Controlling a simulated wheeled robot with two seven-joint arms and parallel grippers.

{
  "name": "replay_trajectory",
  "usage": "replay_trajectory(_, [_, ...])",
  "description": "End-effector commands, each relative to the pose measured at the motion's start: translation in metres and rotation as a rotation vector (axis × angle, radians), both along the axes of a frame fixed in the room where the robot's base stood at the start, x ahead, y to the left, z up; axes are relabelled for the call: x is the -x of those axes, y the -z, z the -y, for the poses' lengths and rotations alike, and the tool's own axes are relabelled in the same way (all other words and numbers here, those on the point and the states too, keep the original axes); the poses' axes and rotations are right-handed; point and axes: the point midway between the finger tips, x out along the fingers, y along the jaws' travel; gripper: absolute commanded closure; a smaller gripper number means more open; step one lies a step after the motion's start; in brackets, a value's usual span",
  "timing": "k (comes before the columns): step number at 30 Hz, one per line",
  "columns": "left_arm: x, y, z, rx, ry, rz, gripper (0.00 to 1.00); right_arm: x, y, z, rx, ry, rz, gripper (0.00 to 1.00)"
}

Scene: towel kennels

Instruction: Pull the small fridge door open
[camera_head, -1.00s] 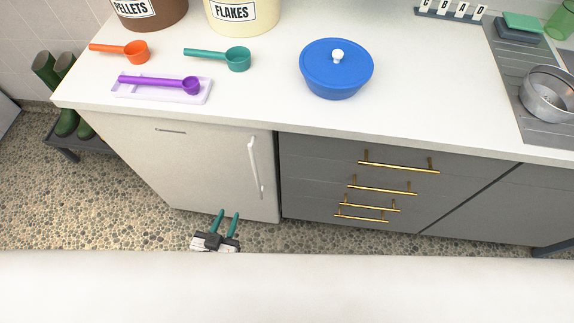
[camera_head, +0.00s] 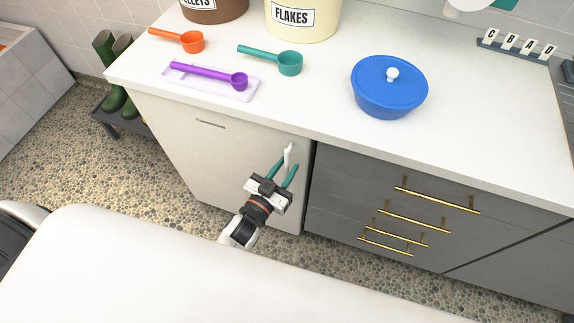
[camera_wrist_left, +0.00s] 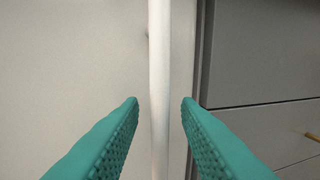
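The small fridge door (camera_head: 225,160) is a light panel below the counter and looks shut. Its white vertical handle (camera_head: 289,152) is near the door's right edge. My left gripper (camera_head: 286,169) is open in front of the door, with its teal fingers on either side of the handle. In the left wrist view the handle (camera_wrist_left: 159,80) runs up between the two open fingertips (camera_wrist_left: 160,104), with a gap on each side. The handle's lower part is hidden behind the gripper in the head view. My right gripper is not in view.
Grey drawers with gold handles (camera_head: 408,222) stand right of the fridge. The white counter (camera_head: 320,95) above carries scoops, a blue lidded bowl (camera_head: 390,87) and tubs. Boots (camera_head: 112,75) stand on a low rack at left. Pebbled floor (camera_head: 150,195) is open before the fridge.

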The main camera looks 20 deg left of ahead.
Motion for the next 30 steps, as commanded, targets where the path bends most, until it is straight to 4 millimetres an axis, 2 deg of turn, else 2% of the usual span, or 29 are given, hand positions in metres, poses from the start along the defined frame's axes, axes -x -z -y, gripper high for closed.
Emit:
replay_trajectory(4, [-0.008, 0.0, 0.002, 0.0, 0.0, 0.0, 0.7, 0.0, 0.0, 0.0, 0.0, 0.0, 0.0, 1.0])
replay_trajectory(12, [-0.009, 0.0, 0.002, 0.0, 0.0, 0.0, 0.7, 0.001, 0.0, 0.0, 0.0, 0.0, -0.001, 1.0])
replay_trajectory(18, [-0.009, 0.0, 0.002, 0.0, 0.0, 0.0, 1.0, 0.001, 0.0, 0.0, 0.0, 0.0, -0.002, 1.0])
replay_trajectory(26, [-0.008, 0.0, 0.002, 0.0, 0.002, -0.001, 1.0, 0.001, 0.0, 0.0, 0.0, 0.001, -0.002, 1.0])
replay_trajectory(30, [0.002, -0.001, 0.0, -0.002, 0.02, -0.003, 1.0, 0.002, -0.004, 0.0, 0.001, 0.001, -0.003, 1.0])
